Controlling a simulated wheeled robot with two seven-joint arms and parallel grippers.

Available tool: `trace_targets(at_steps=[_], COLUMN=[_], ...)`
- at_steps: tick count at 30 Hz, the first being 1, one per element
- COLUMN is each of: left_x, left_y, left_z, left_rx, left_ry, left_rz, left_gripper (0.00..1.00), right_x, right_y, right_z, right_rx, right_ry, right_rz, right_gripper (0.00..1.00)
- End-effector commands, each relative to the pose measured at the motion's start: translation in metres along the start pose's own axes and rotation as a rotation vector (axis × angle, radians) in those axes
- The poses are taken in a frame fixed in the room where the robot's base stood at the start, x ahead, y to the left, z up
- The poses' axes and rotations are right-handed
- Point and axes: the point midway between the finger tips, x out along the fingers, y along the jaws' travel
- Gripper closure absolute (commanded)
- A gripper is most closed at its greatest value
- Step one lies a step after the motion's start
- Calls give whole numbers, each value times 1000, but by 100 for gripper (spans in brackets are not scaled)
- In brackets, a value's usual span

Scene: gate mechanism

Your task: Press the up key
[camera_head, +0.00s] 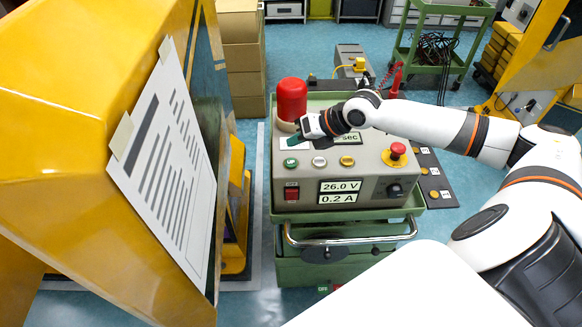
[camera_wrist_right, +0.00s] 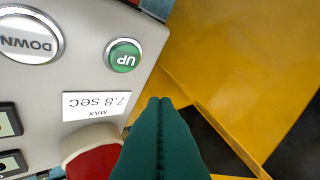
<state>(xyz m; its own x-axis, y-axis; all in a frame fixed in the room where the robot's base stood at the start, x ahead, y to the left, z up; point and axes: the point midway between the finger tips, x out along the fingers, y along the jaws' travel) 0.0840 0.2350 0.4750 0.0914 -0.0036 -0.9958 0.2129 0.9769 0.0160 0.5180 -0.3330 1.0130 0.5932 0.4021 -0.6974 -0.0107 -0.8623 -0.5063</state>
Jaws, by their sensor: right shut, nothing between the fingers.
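The up key (camera_wrist_right: 124,56) is a round green button marked UP with a silver rim. In the head view it is the green button (camera_head: 290,162) at the left of the row on the grey control box (camera_head: 350,188). My right gripper (camera_head: 293,142) is shut and empty, its dark green fingers just behind the key in that view. In the right wrist view the fingertips (camera_wrist_right: 159,101) are apart from the key, beside the box's edge. Whether the key is pressed in cannot be told. My left gripper is not in view.
The silver DOWN key (camera_wrist_right: 28,35) is beside the up key. A red beacon (camera_head: 291,98) stands behind the gripper; a red knob (camera_head: 397,150) is at the box's right. A yellow cabinet (camera_head: 80,60) with a paper sheet (camera_head: 165,155) fills the left.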

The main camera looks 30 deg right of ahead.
Motion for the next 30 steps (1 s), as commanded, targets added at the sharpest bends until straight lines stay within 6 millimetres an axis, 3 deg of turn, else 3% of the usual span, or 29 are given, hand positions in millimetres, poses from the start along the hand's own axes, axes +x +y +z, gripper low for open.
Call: trace_targets(at_steps=[3, 9, 30], left_x=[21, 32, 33], left_y=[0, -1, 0], left_z=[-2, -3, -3], left_rx=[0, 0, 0], left_ry=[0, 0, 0], left_rz=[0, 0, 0], left_gripper=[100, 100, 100], right_x=[18, 30, 32], right_y=[12, 21, 23], right_z=[13, 22, 23], right_rx=[1, 0, 0], right_ry=[-1, 0, 0], right_rz=[0, -2, -1], right_gripper=[100, 100, 100])
